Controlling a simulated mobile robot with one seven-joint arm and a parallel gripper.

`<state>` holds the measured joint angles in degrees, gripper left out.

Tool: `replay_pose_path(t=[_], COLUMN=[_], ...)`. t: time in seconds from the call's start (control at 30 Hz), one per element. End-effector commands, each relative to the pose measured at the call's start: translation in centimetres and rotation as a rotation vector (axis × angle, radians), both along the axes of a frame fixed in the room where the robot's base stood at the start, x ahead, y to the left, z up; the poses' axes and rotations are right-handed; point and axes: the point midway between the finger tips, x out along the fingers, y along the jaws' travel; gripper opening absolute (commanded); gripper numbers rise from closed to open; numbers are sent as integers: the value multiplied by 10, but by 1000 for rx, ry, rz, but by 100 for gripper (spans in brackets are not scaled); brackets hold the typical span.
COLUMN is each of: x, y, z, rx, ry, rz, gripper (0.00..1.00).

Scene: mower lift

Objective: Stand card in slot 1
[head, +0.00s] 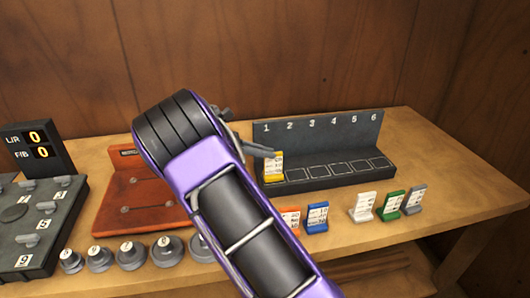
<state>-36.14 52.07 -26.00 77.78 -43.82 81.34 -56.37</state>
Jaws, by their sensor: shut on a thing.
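The slot rack (340,135) is a dark stand with a back panel numbered 1 to 6 and a row of outlined slots along its base. A yellow card (274,165) with a white label stands upright under number 1, at or just above slot 1. My gripper (272,152) is shut on the top of the yellow card. My arm hides part of the gripper, and I cannot tell whether the card's bottom touches the slot. Slots 2 to 6 look empty.
On the table (415,140) in front of the rack stand orange (291,217), blue (317,217), white (362,207), green (390,205) and grey (413,200) cards. At left are a red-brown board (150,205), a display (38,148), a dark board (40,260) and several grey weights (167,250).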

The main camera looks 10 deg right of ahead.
Motion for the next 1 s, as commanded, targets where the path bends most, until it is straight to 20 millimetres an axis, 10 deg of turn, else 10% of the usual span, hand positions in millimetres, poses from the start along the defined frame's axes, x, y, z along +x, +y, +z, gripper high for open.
replay_pose_path(t=[0.1,0.3,0.67,1.0], x=[0,0,0,1], y=[0,0,2,62], z=[-2,-3,2,26], rx=[0,0,0,2], ry=[1,0,0,-2], rz=[0,0,1,5], gripper=[0,43,43,43])
